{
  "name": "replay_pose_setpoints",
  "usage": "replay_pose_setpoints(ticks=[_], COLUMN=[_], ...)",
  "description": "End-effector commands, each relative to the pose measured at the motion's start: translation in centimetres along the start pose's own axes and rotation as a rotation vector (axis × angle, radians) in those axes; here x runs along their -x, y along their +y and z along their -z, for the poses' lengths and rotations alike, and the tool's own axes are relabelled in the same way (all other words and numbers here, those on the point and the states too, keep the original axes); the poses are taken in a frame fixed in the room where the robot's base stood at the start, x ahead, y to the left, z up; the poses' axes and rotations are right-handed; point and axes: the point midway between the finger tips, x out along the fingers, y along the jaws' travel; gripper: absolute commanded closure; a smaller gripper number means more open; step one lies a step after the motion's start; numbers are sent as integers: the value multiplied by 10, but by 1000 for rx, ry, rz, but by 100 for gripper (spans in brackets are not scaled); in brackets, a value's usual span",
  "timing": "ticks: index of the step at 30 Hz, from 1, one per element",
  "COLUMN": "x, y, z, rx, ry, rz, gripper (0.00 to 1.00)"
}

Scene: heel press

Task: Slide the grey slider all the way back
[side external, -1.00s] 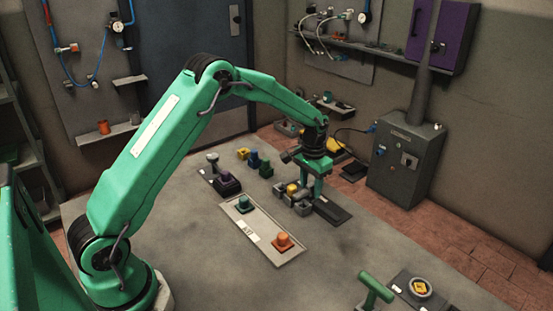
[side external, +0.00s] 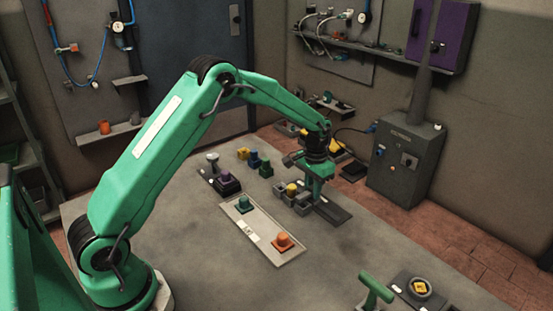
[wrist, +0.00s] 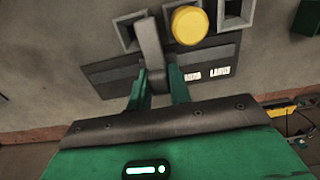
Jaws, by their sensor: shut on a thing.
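The grey slider (wrist: 150,45) shows in the wrist view as an upright grey bar on a dark slotted plate (wrist: 110,75). My gripper (wrist: 157,82) is shut on its lower part, with a green finger on each side. In the side view my gripper (side external: 316,192) points down over the dark plate (side external: 335,213), and the slider there is too small and covered to make out clearly.
A yellow button (wrist: 187,25) stands close to the slider among grey square blocks (wrist: 236,12). A light panel (side external: 262,228) with a teal knob (side external: 244,204) and an orange knob (side external: 283,241) lies nearer. A grey control box (side external: 405,165) stands behind right.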

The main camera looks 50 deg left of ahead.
Motion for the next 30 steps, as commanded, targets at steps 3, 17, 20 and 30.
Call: replay_pose_setpoints(ticks=[3,17,20,30], x=[1,1,1,1], y=[24,95,96,96], z=[0,0,0,0], rx=[-6,-2,-2,-2], ry=[1,1,2,2], rz=[0,0,0,0], gripper=[100,100,100,58])
